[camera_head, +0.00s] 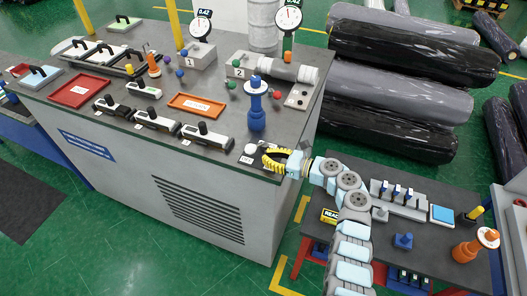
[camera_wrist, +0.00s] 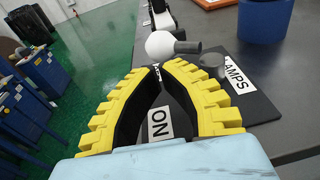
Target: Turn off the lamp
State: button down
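The lamp switch is a lever with a white ball knob (camera_wrist: 160,44) on a short dark rod (camera_wrist: 187,47), on a black plate (camera_wrist: 250,103) at the console's front corner. The plate bears a "LAMPS" label (camera_wrist: 235,75) and an "ON" label (camera_wrist: 159,125), the latter seen between my fingers. In the head view the white knob (camera_head: 250,149) is just left of my gripper (camera_head: 264,158). In the wrist view my yellow-and-black gripper (camera_wrist: 161,72) has its fingertips together, just in front of the knob. Nothing is held. Contact with the knob cannot be told.
A blue stepped post (camera_head: 256,110) stands behind the switch. Black-handled units (camera_head: 157,122) and an orange tray (camera_head: 197,105) lie to the left on the grey console (camera_head: 135,70). A side table (camera_head: 440,262) with tools is at the right. Wrapped rolls (camera_head: 400,90) lie behind.

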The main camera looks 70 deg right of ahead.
jog(key=s+r+b, duration=0.1)
jog(key=s+b, duration=0.1)
jog(key=s, duration=0.8)
jog(key=shift+b, duration=0.35)
jog(key=shift+s+a+r, duration=0.1)
